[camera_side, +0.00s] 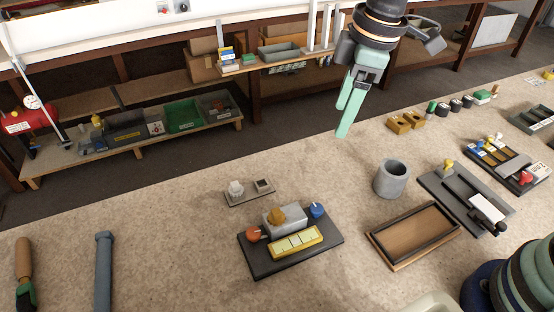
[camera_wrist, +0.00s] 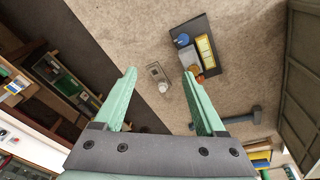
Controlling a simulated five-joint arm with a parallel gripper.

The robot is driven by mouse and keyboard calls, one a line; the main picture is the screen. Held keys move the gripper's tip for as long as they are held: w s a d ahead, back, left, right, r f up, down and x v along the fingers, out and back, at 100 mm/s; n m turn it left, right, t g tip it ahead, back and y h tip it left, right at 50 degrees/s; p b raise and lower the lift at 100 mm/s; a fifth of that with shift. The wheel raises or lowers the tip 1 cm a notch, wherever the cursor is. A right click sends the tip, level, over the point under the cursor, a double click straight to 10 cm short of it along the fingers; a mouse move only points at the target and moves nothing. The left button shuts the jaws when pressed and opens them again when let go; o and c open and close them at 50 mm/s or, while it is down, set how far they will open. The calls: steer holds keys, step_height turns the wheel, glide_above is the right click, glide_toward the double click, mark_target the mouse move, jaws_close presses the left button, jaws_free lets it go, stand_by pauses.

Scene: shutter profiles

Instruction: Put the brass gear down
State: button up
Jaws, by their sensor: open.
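My gripper (camera_side: 346,122) is open and empty, raised above the far edge of the bench in the side view. In the wrist view its two green fingers (camera_wrist: 159,75) stand apart with nothing between them. A small brass-coloured piece (camera_side: 276,216) sits on a grey block on a dark base plate (camera_side: 262,270); I cannot tell whether it is the brass gear. The plate also carries an orange knob (camera_side: 252,233), a blue knob (camera_side: 317,210) and a yellow strip (camera_side: 296,243). In the wrist view the plate (camera_wrist: 207,31) lies beyond the fingers.
A wooden tray (camera_side: 372,235) and a grey cup (camera_side: 391,179) stand right of the plate. A small plate with a white piece (camera_side: 236,189) lies behind it. A grey hammer-like bar (camera_side: 103,270) and a wooden-handled tool (camera_side: 24,262) lie at left. The left-centre bench is clear.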

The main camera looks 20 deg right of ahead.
steer(key=s+d+r+m+t, duration=0.1)
steer(key=s+d+m+t, duration=0.1)
steer(key=d+m, duration=0.3)
steer(key=s+d+r+m+t, duration=0.1)
steer(key=s+d+m, duration=0.3)
steer(key=d, duration=0.8)
steer(key=shift+s+d+m+t+h, duration=0.15)
steer(key=shift+s+m+t+h, duration=0.25)
steer(key=shift+m, duration=0.8)
